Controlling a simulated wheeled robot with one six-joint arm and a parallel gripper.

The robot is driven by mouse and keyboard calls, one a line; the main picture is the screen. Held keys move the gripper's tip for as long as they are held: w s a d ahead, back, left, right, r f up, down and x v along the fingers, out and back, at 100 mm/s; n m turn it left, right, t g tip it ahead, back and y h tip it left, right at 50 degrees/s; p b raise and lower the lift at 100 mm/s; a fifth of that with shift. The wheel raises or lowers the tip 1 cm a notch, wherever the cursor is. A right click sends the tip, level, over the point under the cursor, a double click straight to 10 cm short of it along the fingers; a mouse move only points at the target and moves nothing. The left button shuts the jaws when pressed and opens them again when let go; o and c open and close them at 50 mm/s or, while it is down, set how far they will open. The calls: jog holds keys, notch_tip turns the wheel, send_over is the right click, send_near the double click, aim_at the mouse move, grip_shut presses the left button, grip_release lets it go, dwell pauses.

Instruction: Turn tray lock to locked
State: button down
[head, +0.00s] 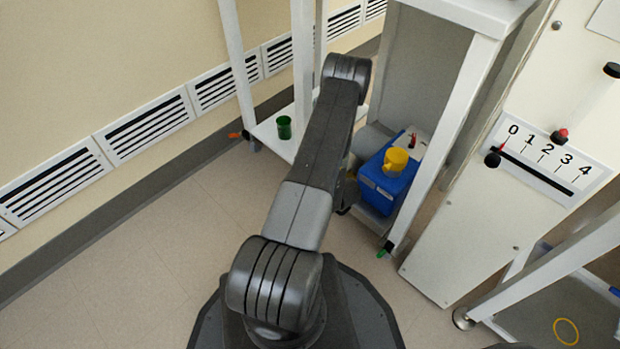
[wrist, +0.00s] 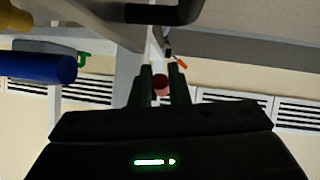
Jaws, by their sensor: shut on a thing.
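In the wrist view my gripper (wrist: 161,84) has its two dark fingers closed on a small red round knob (wrist: 160,84), which shows between the fingertips. Whether this knob is the handle of the tray lock I cannot tell for sure, and no locked or unlocked marking is readable. In the head view my own arm hides the gripper and what it holds.
A green cup (head: 284,127) stands on a white shelf to the left. A panel with a 0-to-4 scale (head: 548,158) is at right. Floor at left is clear.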

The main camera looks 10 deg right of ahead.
dwell(0.4)
jog(key=c, duration=1.4)
grip_release()
jog(key=p+v, duration=0.4)
jog(key=v, duration=0.9)
jog(key=shift+s+d, duration=0.25)
jog(key=shift+s, duration=0.1)
